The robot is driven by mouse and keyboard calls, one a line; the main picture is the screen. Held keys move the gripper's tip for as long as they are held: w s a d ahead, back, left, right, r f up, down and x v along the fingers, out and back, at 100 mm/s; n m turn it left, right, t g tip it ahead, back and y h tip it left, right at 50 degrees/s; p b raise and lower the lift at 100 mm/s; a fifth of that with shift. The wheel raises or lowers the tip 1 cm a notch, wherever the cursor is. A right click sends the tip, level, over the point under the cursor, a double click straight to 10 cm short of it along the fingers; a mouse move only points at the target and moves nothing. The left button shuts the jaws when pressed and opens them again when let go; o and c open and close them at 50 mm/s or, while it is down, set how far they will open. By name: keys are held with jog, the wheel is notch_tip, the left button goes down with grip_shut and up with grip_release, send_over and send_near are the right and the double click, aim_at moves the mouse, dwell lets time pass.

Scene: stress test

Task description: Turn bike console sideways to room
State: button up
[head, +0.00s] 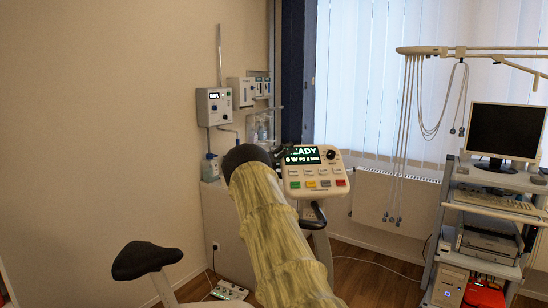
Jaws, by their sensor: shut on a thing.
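The bike console (315,174) is a pale panel with a lit display, a dark round knob at upper right and rows of coloured buttons. Its face is towards the head camera, slightly tilted. It stands on the exercise bike's post, with a dark handlebar (316,216) below. My arm rises in front of it and ends in a dark rounded part at the console's left. My gripper (281,154) is mostly hidden there; only a small dark part shows at the console's upper left edge. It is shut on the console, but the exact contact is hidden.
The bike's black saddle (146,259) is at lower left. A cart (482,226) with a monitor (506,131) stands at right, and an arm with hanging cables (404,140) reaches out beside it. Wall devices (214,106) are behind. Floor between bike and cart is mostly clear, with a thin cable.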

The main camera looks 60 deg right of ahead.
jog(key=shift+s+d+g, duration=0.1)
jog(key=shift+d+g, duration=0.15)
jog(key=shift+g, duration=0.05)
dwell(0.4)
jog(key=o, duration=1.1)
jog(key=shift+c, duration=0.2)
jog(key=o, duration=0.3)
jog(key=shift+f, duration=0.1)
jog(key=shift+d+f, duration=0.1)
jog(key=shift+d, duration=0.1)
jog(key=shift+a, duration=0.15)
